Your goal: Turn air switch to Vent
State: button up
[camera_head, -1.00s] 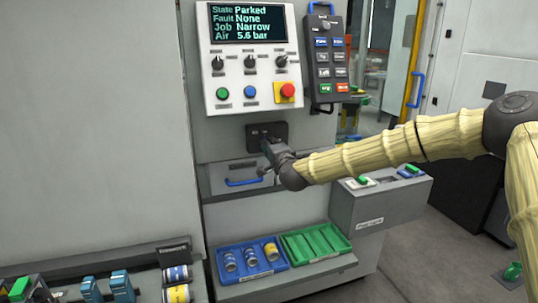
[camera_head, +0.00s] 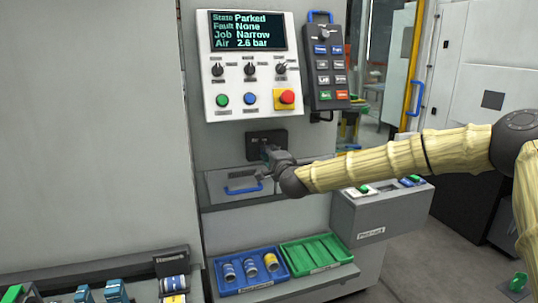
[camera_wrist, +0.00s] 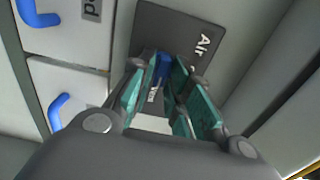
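The air switch is a dark plate (camera_head: 281,137) on the machine front, below the control panel. In the wrist view the plate (camera_wrist: 199,18) reads "Air", and a blue switch handle (camera_wrist: 163,66) stands on it. A partly hidden label beside the handle seems to read "Vent". My gripper (camera_wrist: 168,88) is at the plate, its teal-padded fingers apart on either side of the handle. My gripper partly hides the switch in the head view. The display (camera_head: 248,31) reads Air 2.6 bar, State Parked, Fault None.
A drawer with a blue handle (camera_head: 243,190) is just below the plate. The panel above has a red stop button (camera_head: 287,97), and a pendant (camera_head: 327,68) hangs at its right. Blue (camera_head: 222,286) and green (camera_head: 345,261) trays sit lower down.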

jog(key=shift+o, duration=0.6)
jog(key=shift+s, duration=0.15)
jog(key=v, duration=1.1)
jog(key=shift+s, duration=0.3)
jog(key=shift+d, duration=0.15)
